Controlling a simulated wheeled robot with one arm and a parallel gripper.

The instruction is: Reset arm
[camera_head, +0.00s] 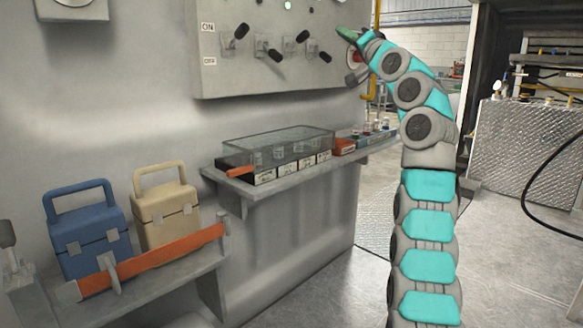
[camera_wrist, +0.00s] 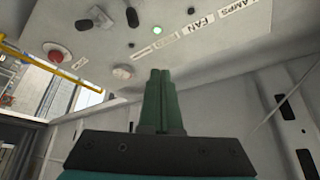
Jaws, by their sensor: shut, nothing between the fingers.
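My arm (camera_head: 428,200), teal and grey, rises on the right of the head view and bends left at the top. My gripper (camera_head: 345,33), with dark green fingers, is at its end, by the right edge of the grey control panel (camera_head: 290,75). In the wrist view the two fingers of my gripper (camera_wrist: 160,74) are shut together and empty. They point up toward the panel (camera_wrist: 190,45), beneath a white round knob (camera_wrist: 123,72). I cannot tell whether they touch the panel.
The panel has black-handled levers (camera_head: 240,31) and a lit green lamp (camera_head: 288,6). A red button (camera_wrist: 55,54) shows in the wrist view. Below are a shelf with a clear-covered box (camera_head: 280,147) and a lower shelf with blue (camera_head: 88,232) and beige (camera_head: 165,208) cases. Floor (camera_head: 320,280) is clear.

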